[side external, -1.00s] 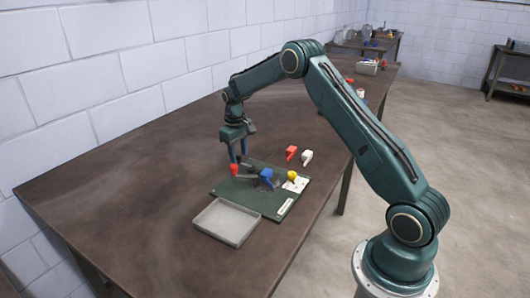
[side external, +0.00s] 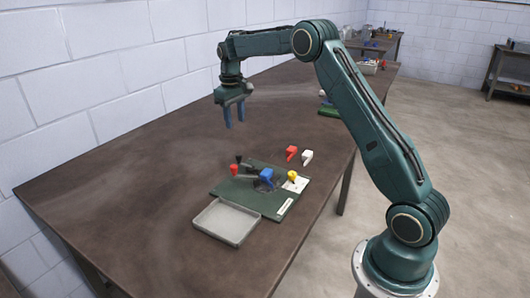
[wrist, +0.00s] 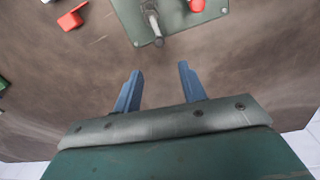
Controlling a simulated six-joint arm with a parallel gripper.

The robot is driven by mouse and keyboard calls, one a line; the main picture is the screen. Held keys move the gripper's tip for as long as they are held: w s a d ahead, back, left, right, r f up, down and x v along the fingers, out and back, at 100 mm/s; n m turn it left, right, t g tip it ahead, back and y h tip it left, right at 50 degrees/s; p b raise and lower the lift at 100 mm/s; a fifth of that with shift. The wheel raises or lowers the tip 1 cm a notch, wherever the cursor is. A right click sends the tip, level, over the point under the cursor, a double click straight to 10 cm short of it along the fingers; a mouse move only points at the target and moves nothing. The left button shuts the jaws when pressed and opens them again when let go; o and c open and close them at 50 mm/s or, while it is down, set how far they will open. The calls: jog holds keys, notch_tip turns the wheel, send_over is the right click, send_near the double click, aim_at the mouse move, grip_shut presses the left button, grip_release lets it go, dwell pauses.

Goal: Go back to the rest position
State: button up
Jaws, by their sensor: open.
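My gripper (side external: 235,113) is open and empty, raised well above the table. In the wrist view its two blue fingers (wrist: 157,92) stand apart with only bare tabletop between them. Below it is a green board (side external: 228,191) that carries a red knob (side external: 234,169), a blue block (side external: 267,176), a yellow knob (side external: 292,175) and grey and dark parts. The board's edge (wrist: 218,16) shows at the top of the wrist view, with a grey rod-like part (wrist: 151,20) and the red knob (wrist: 197,5).
An empty grey tray (side external: 225,222) lies in front of the board. A red piece (side external: 291,153) and a white piece (side external: 307,157) lie loose behind the board. The brown table (side external: 130,185) is clear at left. A white block wall (side external: 100,90) runs behind.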

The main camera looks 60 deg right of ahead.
jog(key=shift+r, duration=0.3)
jog(key=s+a+r+t, duration=0.3)
jog(key=s+a+r, duration=1)
jog(key=s, duration=0.3)
jog(key=s+a+f+t, duration=0.1)
jog(key=s+a+f, duration=0.1)
jog(key=s, duration=0.8)
jog(key=s+a+f+n+t, duration=0.1)
jog(key=s+a, duration=0.4)
jog(key=s, duration=0.5)
jog(key=shift+a+f+n+t+y, duration=0.3)
jog(key=shift+f, duration=0.3)
